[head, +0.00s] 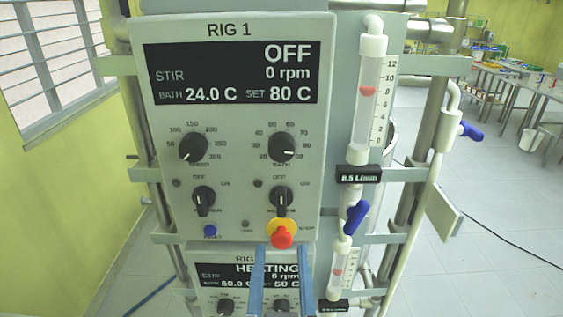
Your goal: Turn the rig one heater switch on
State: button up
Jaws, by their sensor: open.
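The RIG 1 panel (320,130) faces me, with a dark display (235,72) reading OFF, 0 rpm, bath 24.0 C, set 80 C. Two black rotary switches sit in its lower row. The right switch (281,199), below the bath dial, looks like the heater switch; its label is too blurred to read surely. It stands roughly upright, toward its OFF mark. The left switch (204,199) also stands toward OFF. My gripper (282,246) shows as two blue fingers, open and empty, below the right switch. The fingertips overlap the picture around the red stop button; I cannot tell their depth.
The red and yellow stop button (282,237) is just below the right switch. A blue button (210,230) is at lower left. A flow tube (369,95) and a blue valve handle (356,215) stand at right. A RIG panel below (215,280) reads HEATING.

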aim_at(282, 198)
jog(key=w+p, duration=0.2)
jog(key=w, duration=0.9)
jog(key=shift+w, duration=0.1)
jog(key=shift+w+f+p, duration=0.1)
jog(key=shift+w+p, duration=0.3)
jog(key=shift+w, duration=0.35)
